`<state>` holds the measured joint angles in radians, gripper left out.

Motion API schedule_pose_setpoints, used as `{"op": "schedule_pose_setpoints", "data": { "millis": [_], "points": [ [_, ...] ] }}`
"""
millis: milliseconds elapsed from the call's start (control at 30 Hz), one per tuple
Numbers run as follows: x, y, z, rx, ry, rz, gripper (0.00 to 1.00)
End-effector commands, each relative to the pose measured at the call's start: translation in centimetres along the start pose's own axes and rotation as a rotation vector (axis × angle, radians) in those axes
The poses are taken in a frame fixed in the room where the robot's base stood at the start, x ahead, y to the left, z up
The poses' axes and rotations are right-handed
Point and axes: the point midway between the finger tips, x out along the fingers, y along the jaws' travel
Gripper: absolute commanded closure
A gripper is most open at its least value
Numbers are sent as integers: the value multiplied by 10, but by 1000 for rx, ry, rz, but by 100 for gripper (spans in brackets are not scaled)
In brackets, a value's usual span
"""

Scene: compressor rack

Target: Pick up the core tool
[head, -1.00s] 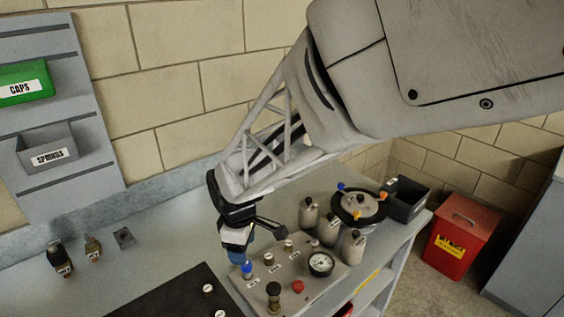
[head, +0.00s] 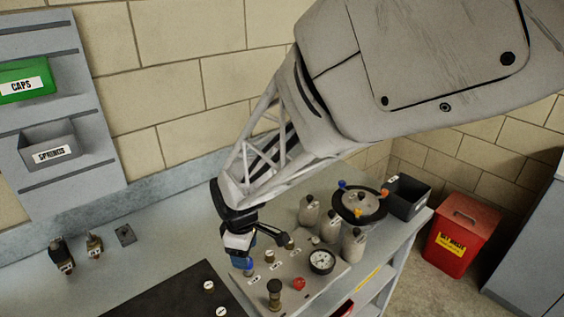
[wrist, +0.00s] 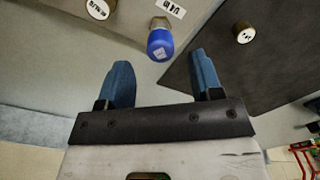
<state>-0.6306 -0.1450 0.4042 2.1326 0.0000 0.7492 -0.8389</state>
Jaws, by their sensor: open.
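A small upright piece with a bright blue top (wrist: 160,43) stands in the wrist view, just beyond and between my fingertips. I take it for the core tool; its tag is too small to read. In the head view its blue top (head: 249,270) shows at the left edge of the grey panel, partly hidden by my gripper. My gripper (wrist: 160,66) is open, with two blue fingers apart and nothing between them. In the head view my gripper (head: 240,261) points down right above the blue top.
The grey panel (head: 318,284) also carries knobs, a gauge (head: 321,261) and a red button (head: 299,284). Grey bottles (head: 354,245) stand behind it. A dark mat (head: 165,298) lies at front left.

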Motion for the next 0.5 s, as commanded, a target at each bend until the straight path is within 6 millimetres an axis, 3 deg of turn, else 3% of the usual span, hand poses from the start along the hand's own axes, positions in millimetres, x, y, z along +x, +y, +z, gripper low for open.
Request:
{"op": "schedule_pose_setpoints", "data": {
  "millis": [500],
  "points": [
    [47,-1,2,0,-2,-2,40]
  ]
}}
